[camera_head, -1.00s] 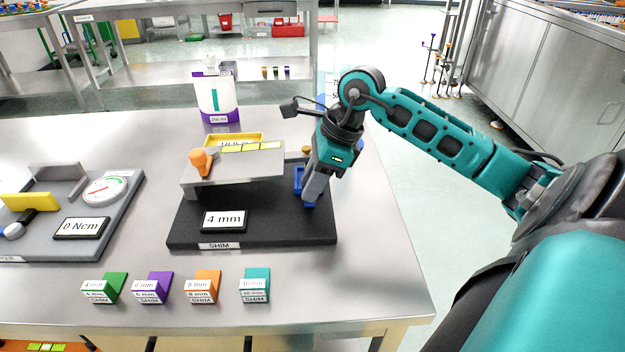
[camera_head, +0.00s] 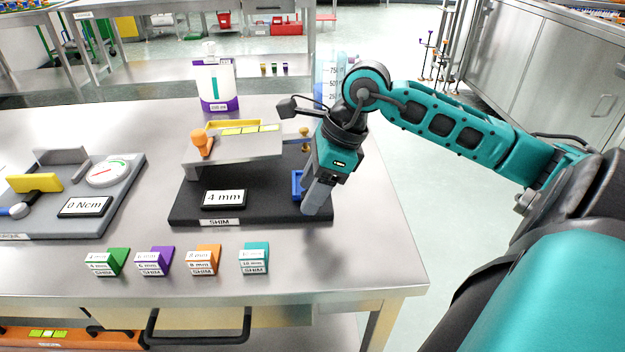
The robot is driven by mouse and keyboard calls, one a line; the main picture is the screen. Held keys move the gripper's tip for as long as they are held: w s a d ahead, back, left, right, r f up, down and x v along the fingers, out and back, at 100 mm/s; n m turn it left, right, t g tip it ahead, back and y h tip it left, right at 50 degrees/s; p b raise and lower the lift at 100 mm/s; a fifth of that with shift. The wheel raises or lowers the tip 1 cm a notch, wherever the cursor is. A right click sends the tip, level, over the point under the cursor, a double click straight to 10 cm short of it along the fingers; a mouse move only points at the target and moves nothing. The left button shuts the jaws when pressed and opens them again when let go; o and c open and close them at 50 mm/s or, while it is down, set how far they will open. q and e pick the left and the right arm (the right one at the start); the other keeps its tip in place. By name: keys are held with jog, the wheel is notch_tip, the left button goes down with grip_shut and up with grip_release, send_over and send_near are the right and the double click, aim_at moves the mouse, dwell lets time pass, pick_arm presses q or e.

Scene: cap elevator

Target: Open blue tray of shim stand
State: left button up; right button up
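The shim stand (camera_head: 250,200) is a black base with a raised grey platform (camera_head: 235,148), a "4 mm" display (camera_head: 223,198) and a SHIM label. The blue tray (camera_head: 297,184) shows as a small blue part at the stand's right side, mostly hidden behind my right gripper. My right gripper (camera_head: 312,208) points down at the stand's right front edge, just right of the blue tray. Its fingers overlap in this view, so their opening and any contact with the tray cannot be made out. My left gripper is not in view.
Green, purple, orange and teal shim blocks (camera_head: 203,260) stand in a row along the front of the table (camera_head: 330,265). A grey torque device (camera_head: 75,208) is at the left. A white and purple bottle (camera_head: 214,84) stands behind the stand. The table's front right is clear.

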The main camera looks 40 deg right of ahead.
jog(key=v, duration=1.3)
jog(key=shift+p, duration=0.3)
jog(key=shift+s+a+f, duration=0.1)
jog(key=shift+f, duration=0.05)
